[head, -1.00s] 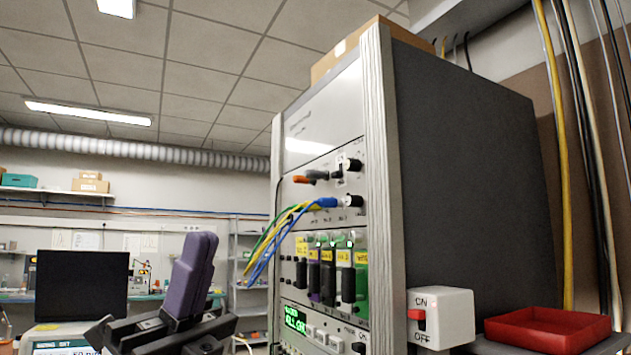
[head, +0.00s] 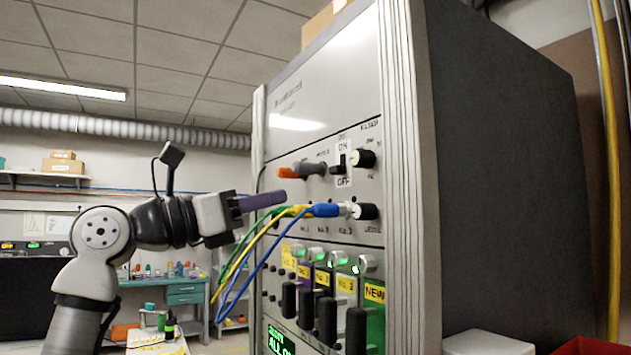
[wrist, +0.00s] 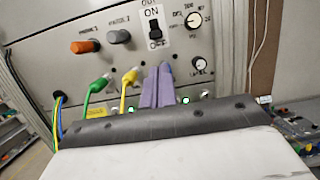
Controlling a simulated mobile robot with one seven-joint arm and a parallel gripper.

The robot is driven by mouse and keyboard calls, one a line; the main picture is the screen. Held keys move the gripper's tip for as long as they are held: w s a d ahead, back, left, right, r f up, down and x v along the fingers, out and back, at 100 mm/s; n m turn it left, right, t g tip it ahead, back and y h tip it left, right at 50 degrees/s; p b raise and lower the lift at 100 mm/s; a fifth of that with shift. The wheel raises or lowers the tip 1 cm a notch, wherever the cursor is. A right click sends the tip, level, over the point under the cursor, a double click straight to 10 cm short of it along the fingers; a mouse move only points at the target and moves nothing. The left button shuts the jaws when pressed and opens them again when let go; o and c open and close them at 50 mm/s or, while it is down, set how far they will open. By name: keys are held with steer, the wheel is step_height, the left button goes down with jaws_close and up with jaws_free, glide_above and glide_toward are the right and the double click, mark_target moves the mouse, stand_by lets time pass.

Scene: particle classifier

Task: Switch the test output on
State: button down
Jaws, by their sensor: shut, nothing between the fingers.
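A black toggle switch (head: 340,163) sits on the upper panel of the grey rack, with ON printed above it and OFF below. In the wrist view the switch (wrist: 155,31) is at top centre; I cannot tell surely which way its lever sits. My gripper (head: 284,197) points its purple fingers at the panel, below and left of the switch, apart from it. In the wrist view the closed fingers (wrist: 164,68) are just below the OFF label, with nothing between them. They hide part of the lower panel there.
Green, yellow and blue cables (head: 325,210) plug in just below the switch and hang left near my fingers. Orange (wrist: 85,46) and grey knobs sit left of it, black knobs (head: 363,159) right. A white box (head: 488,343) and red tray (head: 592,347) stand lower right.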

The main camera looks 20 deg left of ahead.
mark_target(338, 170)
steer(key=shift+a, duration=0.1)
steer(key=shift+w, duration=0.1)
steer(key=p+x, duration=0.4)
steer(key=x, duration=0.5)
steer(key=shift+w+d, duration=0.35)
steer(key=shift+w, duration=0.05)
